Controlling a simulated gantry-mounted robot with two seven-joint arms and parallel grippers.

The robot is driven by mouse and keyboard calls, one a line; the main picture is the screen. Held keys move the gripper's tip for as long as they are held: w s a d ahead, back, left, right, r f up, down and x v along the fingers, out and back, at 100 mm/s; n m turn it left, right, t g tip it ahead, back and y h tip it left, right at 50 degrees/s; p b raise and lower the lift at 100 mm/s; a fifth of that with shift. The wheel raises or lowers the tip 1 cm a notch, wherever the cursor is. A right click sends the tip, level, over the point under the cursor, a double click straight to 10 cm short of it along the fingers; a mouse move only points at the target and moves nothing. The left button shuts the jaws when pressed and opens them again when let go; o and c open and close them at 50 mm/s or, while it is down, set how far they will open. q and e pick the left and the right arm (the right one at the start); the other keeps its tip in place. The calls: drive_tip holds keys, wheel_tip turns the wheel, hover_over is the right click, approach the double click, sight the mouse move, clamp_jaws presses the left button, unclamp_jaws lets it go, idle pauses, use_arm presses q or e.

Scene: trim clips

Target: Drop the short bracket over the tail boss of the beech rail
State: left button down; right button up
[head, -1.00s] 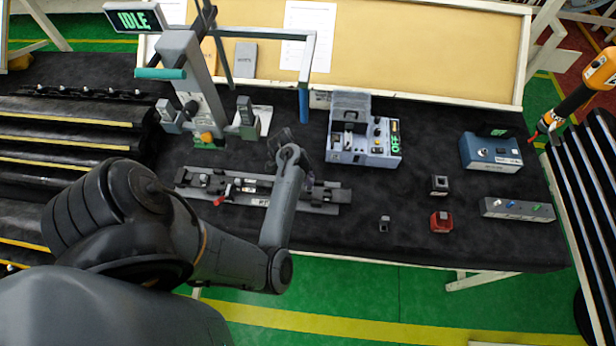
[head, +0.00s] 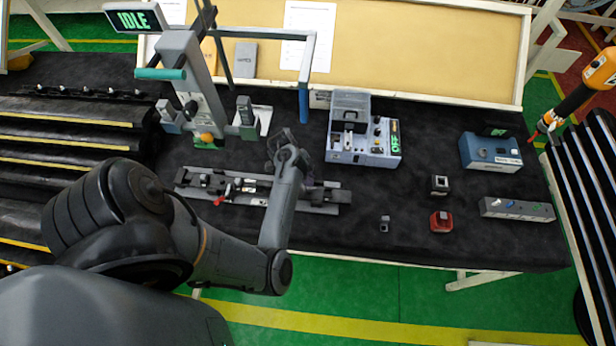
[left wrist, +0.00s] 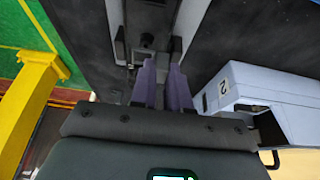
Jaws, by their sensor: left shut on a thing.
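A long metal fixture (head: 330,209) lies on the dark table at left centre, with black clamps and a small red lever (head: 220,200). My left wrist and forearm hide part of its right half. I cannot make out a beech-coloured rail or its tail boss. My left gripper (head: 308,184) points down at the right half of the fixture. In the left wrist view its two purple fingers (left wrist: 165,85) are close together over the dark and metal fixture parts (left wrist: 145,42). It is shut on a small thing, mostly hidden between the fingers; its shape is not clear. My right gripper is not in view.
A grey-blue box with a green display (head: 362,150) stands just right of my left wrist. A press-like stand (head: 195,85) rises behind the fixture. A small grey part (head: 384,224), a red block (head: 440,221) and a dark block (head: 439,185) sit to the right, with clear mat around them.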

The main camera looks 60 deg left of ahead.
use_arm(q)
drive_tip(key=shift+f, duration=0.1)
idle(0.7)
drive_tip(key=shift+f+b, duration=0.9)
drive_tip(key=shift+f, duration=0.1)
drive_tip(key=c, duration=1.1)
unclamp_jaws()
drive_tip(key=shift+o, duration=0.3)
drive_tip(key=shift+d, duration=0.1)
